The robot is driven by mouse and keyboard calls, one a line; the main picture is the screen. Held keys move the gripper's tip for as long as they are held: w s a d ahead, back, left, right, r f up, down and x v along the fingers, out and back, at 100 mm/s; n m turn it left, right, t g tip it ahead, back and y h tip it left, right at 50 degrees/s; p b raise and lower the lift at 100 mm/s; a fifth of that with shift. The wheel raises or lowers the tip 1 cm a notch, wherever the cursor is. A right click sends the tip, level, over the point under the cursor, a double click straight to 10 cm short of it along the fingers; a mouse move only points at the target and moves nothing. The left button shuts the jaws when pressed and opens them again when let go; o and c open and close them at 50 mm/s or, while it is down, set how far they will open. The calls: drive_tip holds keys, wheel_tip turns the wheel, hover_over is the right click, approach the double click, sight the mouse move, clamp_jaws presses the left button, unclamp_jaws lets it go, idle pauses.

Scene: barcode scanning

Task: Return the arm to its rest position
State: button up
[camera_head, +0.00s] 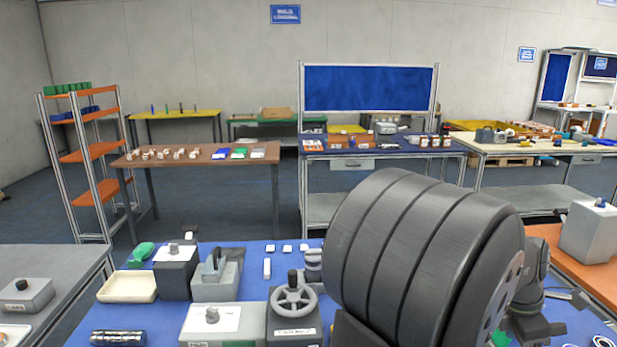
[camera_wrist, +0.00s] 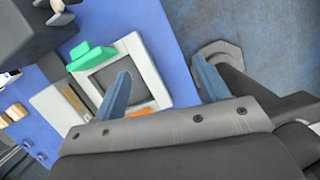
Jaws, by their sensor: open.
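My gripper (camera_wrist: 163,85) shows in the wrist view with its two blue-grey fingers spread wide apart. Nothing is held between them. The fingers hang over the edge of a blue table top (camera_wrist: 182,70). Below the left finger is a white-framed box (camera_wrist: 145,75) with a grey recess. A green piece (camera_wrist: 90,55) lies on the box's left edge, and an orange piece (camera_wrist: 138,113) shows at its lower side. In the head view a large dark ribbed body fills the right of the middle, and I cannot make out my gripper there.
In the head view the blue table (camera_head: 255,262) carries a cream tray (camera_head: 128,287), a grey device with a handwheel (camera_head: 294,300), a white-topped box (camera_head: 212,322) and a dark cylinder (camera_head: 118,338). An orange table (camera_head: 570,255) stands at right. Floor shows beyond the blue table.

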drive_tip(key=w+a+f, duration=0.1)
drive_tip(key=w+f, duration=0.1)
drive_tip(key=w, duration=0.1)
drive_tip(key=w+f, duration=0.3)
drive_tip(key=w, duration=0.1)
drive_tip(key=w+a+f, duration=0.1)
drive_tip(key=w+f, duration=0.2)
drive_tip(key=w, duration=0.1)
drive_tip(key=shift+w+a+f, duration=0.1)
drive_tip(key=shift+w+a, duration=0.1)
drive_tip(key=shift+a, duration=0.15)
drive_tip(key=shift+f, duration=0.8)
drive_tip(key=o, duration=0.7)
drive_tip(key=w+r+m+h, duration=0.1)
drive_tip(key=w+r+m, duration=0.3)
drive_tip(key=r+m, duration=0.4)
drive_tip(key=w+r+m, duration=0.4)
drive_tip(key=r+m, duration=0.4)
drive_tip(key=shift+t, duration=0.3)
drive_tip(key=x, duration=1)
drive_tip(key=shift+a+f, duration=0.15)
drive_tip(key=shift+a, duration=0.1)
